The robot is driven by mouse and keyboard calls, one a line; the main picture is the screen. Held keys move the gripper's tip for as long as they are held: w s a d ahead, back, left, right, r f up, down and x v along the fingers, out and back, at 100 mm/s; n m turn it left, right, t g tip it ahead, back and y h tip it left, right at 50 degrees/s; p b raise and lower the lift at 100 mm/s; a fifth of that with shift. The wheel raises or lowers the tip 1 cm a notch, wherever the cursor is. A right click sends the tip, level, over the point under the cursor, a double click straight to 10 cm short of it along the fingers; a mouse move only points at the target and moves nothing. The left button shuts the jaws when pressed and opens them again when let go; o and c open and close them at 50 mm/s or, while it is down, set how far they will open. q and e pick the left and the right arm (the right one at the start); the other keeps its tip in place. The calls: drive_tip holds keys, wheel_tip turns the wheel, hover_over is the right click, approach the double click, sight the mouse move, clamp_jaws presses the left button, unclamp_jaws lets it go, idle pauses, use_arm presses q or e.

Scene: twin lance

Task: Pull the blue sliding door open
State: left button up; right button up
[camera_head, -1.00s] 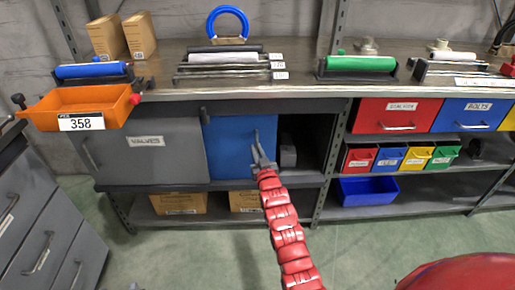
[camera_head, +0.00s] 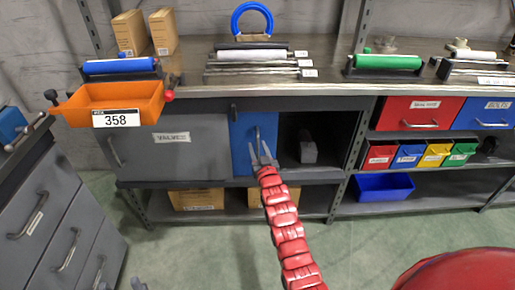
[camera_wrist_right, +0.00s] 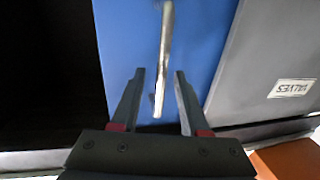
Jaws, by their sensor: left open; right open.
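The blue sliding door (camera_head: 240,130) is partly behind the grey door labelled VALVES (camera_head: 190,155), with a dark opening to its right. It fills much of the right wrist view (camera_wrist_right: 115,45). Its upright metal handle (camera_wrist_right: 163,60) also shows in the head view (camera_head: 257,138). My right gripper (camera_head: 260,147) is at the door's front, open, one finger on each side of the handle. In the right wrist view its fingertips (camera_wrist_right: 159,72) stand apart with gaps around the handle. Whether one finger touches it is hard to tell.
A grey block (camera_head: 308,148) lies inside the dark opening. An orange bin (camera_head: 110,100) marked 358 sticks out at the counter's left. Cardboard boxes (camera_head: 196,200) sit on the shelf below. Grey drawers (camera_head: 40,215) stand at the left; floor in front is clear.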

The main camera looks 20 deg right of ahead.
drive_tip(key=s+a+p, duration=0.1)
drive_tip(key=s+p, duration=0.1)
drive_tip(key=s, duration=1.5)
drive_tip(key=shift+s+a, duration=0.2)
